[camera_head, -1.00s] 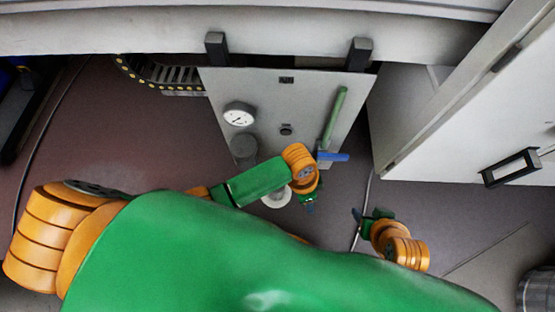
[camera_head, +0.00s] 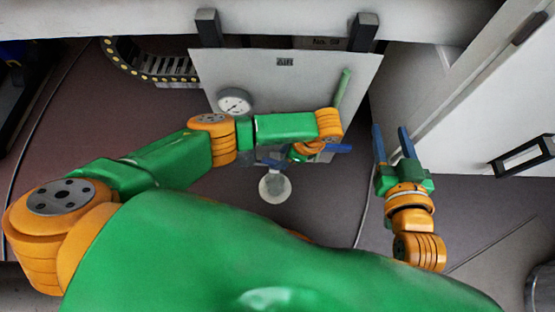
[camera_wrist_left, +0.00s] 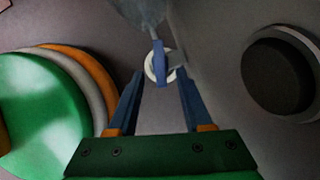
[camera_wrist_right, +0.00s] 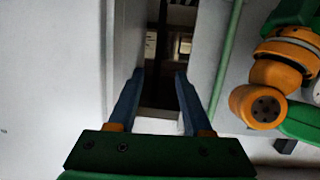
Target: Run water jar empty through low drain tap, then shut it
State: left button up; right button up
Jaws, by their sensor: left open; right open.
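The water jar shows as a cloudy clear bowl (camera_wrist_left: 143,12) at the top of the left wrist view; its water level cannot be told. Below it is a small tap with a blue lever (camera_wrist_left: 161,62), in front of a white round piece. My left gripper (camera_wrist_left: 160,88) is open, its fingers on either side of the line to the tap, apparently short of it. My right gripper (camera_head: 391,130) is open and empty, right of the grey panel (camera_head: 290,85).
The panel carries a dial gauge (camera_head: 235,102), a green tube (camera_head: 343,88) and a blue handle (camera_head: 338,148). A white round cup (camera_head: 274,187) is below my left forearm. A dark round knob (camera_wrist_left: 278,75) is right of the tap. A white cabinet (camera_head: 440,120) stands at right.

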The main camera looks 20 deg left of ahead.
aim_at(275, 162)
pick_arm(q)
jog(key=shift+b+x, duration=0.5)
jog(key=shift+x, duration=0.6)
jog(key=shift+a+f+b, duration=0.25)
jog(key=shift+f+b, duration=0.15)
jog(key=shift+f, duration=0.4)
grip_shut()
pick_arm(e)
notch_tip(275, 162, up, 14)
jog(key=s+a+n+t+y, duration=0.1)
jog(key=t+y, duration=0.2)
jog(key=t, duration=0.5)
jog(key=shift+s+a, duration=0.3)
